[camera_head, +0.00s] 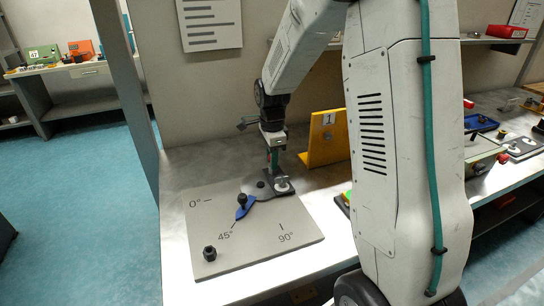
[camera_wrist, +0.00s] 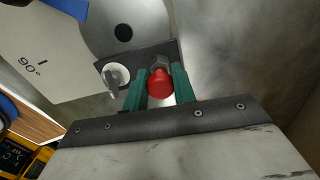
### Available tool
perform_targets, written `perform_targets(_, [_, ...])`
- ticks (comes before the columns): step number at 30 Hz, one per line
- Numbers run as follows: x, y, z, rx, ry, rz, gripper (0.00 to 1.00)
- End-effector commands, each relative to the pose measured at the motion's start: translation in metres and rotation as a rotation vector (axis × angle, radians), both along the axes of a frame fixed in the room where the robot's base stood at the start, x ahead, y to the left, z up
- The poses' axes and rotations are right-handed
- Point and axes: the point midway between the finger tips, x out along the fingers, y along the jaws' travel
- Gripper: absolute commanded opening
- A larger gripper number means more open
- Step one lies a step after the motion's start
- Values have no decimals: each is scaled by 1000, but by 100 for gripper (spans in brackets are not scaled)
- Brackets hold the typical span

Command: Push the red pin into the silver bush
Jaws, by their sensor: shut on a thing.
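In the wrist view the red pin (camera_wrist: 160,84) sits between the two teal fingers of my gripper (camera_wrist: 158,86), which is shut on it. A grey angular piece (camera_wrist: 159,63) shows just beyond the pin; I cannot tell whether it is part of the pin. A round silver piece (camera_wrist: 117,75), which looks like the silver bush, lies on the dark plate left of the fingers. In the head view my gripper (camera_head: 274,163) points down at the dark plate, beside the silver piece (camera_head: 283,186). The pin is hidden there, and its height above the plate is unclear.
The grey board (camera_head: 262,237) carries angle marks, a blue lever (camera_head: 243,211) with a black knob, and another black knob (camera_head: 210,253). A yellow bracket (camera_head: 326,142) stands right of my gripper. Trays and parts lie on the bench farther right.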

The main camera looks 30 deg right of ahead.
Motion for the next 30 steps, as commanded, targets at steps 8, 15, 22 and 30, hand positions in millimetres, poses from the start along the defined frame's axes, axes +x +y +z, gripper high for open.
perform_targets(8, [0, 0, -7, 0, 1, 0, 0])
perform_targets(15, [0, 0, -7, 0, 0, 0, 52])
perform_targets(22, [0, 0, -1, 0, -2, 0, 52])
perform_targets(30, [0, 0, 39, -1, -3, 0, 52])
